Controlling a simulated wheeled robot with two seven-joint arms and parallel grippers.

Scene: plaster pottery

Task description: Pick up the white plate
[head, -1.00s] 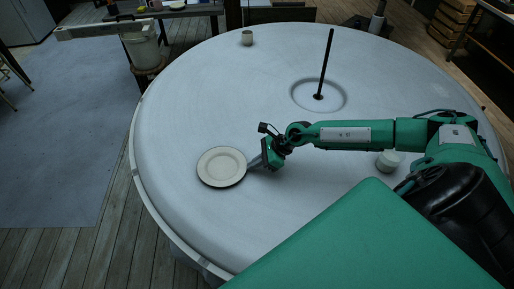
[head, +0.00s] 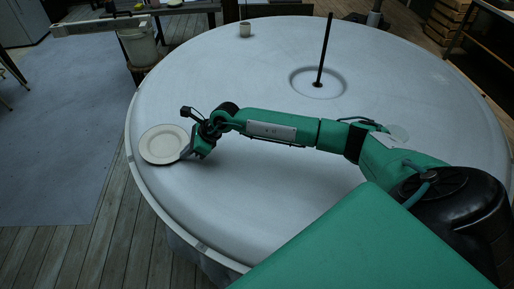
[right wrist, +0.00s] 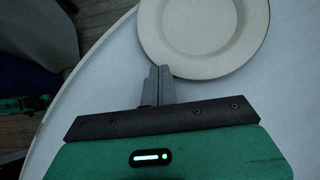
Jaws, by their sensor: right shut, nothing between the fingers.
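The white plate (head: 163,144) lies on the round pale table near its left edge in the head view. In the right wrist view the plate (right wrist: 203,30) fills the top, partly cut off. My right gripper (head: 187,152) is at the plate's right rim. In the right wrist view its fingers (right wrist: 160,72) are together, with their tips at the near rim and nothing seen between them. I cannot tell whether they touch the plate. My left gripper is not in view.
The round table (head: 270,200) has a black rod (head: 325,45) standing in a shallow dish. Another pale cup (head: 397,131) is partly hidden behind my arm. The table's edge (right wrist: 95,58) is close to the plate.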

